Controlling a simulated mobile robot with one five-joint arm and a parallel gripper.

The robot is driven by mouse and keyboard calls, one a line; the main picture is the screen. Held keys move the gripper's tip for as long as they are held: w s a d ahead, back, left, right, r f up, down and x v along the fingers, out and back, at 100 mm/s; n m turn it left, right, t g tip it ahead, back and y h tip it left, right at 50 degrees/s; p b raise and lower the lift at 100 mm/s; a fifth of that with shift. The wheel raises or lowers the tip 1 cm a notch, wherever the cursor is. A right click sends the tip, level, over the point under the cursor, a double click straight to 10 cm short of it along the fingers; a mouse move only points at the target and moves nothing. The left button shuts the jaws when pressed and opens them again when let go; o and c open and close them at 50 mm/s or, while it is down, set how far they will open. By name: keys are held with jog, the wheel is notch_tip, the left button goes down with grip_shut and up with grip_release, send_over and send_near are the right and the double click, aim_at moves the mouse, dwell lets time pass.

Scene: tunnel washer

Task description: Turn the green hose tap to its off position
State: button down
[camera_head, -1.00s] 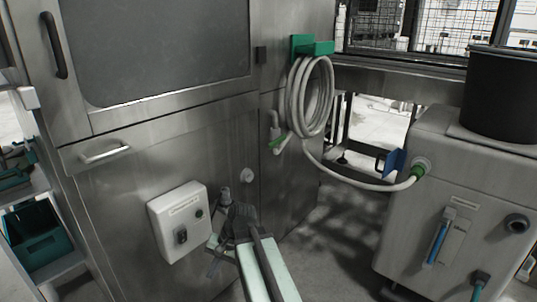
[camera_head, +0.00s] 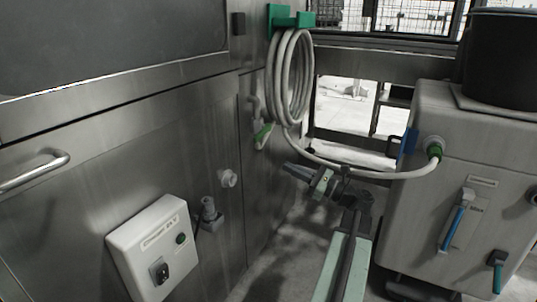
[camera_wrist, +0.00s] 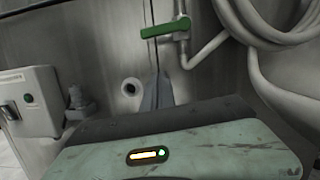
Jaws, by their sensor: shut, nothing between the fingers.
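The green hose tap (camera_head: 263,133) sits on a pipe on the steel machine wall, below and left of the coiled hose. In the wrist view its green lever (camera_wrist: 165,28) lies nearly level across the pipe, at the top of the picture. My gripper (camera_head: 287,167) is shut and empty. In the head view it points left toward the wall, lower than the tap and to its right. In the wrist view its dark fingers (camera_wrist: 157,90) point up toward the lever, apart from it.
The pale hose (camera_head: 290,80) hangs from a green holder (camera_head: 291,18) and runs to a grey cabinet (camera_head: 455,165) at the right. A white control box (camera_head: 153,245) and a round wall fitting (camera_head: 228,179) stick out from the wall. Floor shows between wall and cabinet.

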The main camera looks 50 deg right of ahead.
jog(key=w+a+r+p, duration=0.3)
jog(key=w+r+p, duration=0.3)
jog(key=w, duration=0.2)
jog(key=shift+w+r, duration=0.15)
jog(key=shift+w, duration=0.25)
jog(key=shift+a+r+p, duration=0.2)
jog(key=shift+r+p, duration=0.75)
jog(key=shift+p, duration=0.1)
jog(key=shift+f, duration=0.15)
jog(key=b, duration=0.7)
send_near(260, 139)
jog(key=f, duration=0.1)
jog(key=s+f, duration=0.1)
jog(key=f, duration=0.3)
jog(key=shift+s+d+f, duration=0.1)
jog(key=shift+s+f, duration=0.15)
jog(key=shift+s, duration=0.15)
